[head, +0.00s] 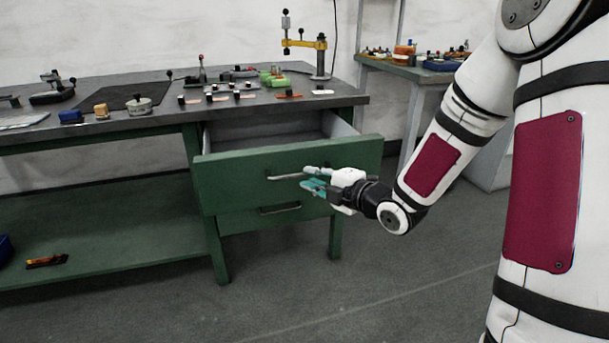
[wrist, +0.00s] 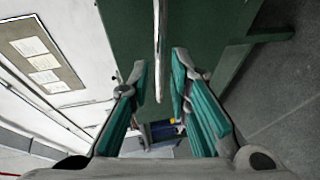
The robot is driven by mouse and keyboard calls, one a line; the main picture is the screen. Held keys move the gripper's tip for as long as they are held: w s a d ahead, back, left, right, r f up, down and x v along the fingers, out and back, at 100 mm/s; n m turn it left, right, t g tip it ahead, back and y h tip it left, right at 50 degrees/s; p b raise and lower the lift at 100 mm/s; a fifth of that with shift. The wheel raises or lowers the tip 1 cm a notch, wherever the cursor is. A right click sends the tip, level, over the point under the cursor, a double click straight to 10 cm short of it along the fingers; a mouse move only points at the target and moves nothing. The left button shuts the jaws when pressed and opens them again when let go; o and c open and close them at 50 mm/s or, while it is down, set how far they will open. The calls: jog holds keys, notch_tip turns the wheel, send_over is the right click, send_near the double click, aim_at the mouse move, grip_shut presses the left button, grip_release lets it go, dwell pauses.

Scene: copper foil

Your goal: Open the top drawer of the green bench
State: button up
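The green bench (head: 356,98) has its top drawer (head: 232,178) pulled well out, with its grey inside showing. The drawer's bar handle (head: 285,177) is on the green front. My gripper (head: 308,177) is at the right end of this handle, with its teal fingers apart. In the wrist view the handle (wrist: 159,40) runs between the two fingers of my gripper (wrist: 160,72), with a visible gap on each side. The lower drawer (head: 248,220) is shut beneath.
Small tools and parts, including a yellow-armed stand (head: 306,44), are on the bench top. A lower shelf (head: 110,240) is at the left. A second bench (head: 415,74) stands behind at the right. The floor (head: 330,300) in front is clear.

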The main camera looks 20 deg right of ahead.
jog(key=v, duration=0.7)
jog(key=shift+s, duration=0.35)
jog(key=shift+d, duration=0.15)
jog(key=s+d+r+m+g+h, duration=0.1)
jog(key=s+d+m+g+h, duration=0.1)
jog(key=s+m+g+h, duration=0.3)
jog(key=s+d+r+m+g+h, duration=0.2)
jog(key=s+m+h, duration=0.2)
jog(key=s+m, duration=0.35)
jog(key=s+a+r+m+g+y, duration=0.15)
jog(key=s+a+m+g, duration=0.3)
jog(key=s, duration=0.85)
jog(key=s+a+r+m+g+y, duration=0.1)
jog(key=s+a+m+g+y, duration=0.3)
jog(key=s, duration=0.8)
notch_tip(320, 180, up, 32)
jog(key=t+h+p, duration=0.2)
jog(key=t+p, duration=0.3)
jog(key=p, duration=2.5)
jog(key=shift+m+h+p, duration=0.3)
jog(key=shift+h, duration=0.05)
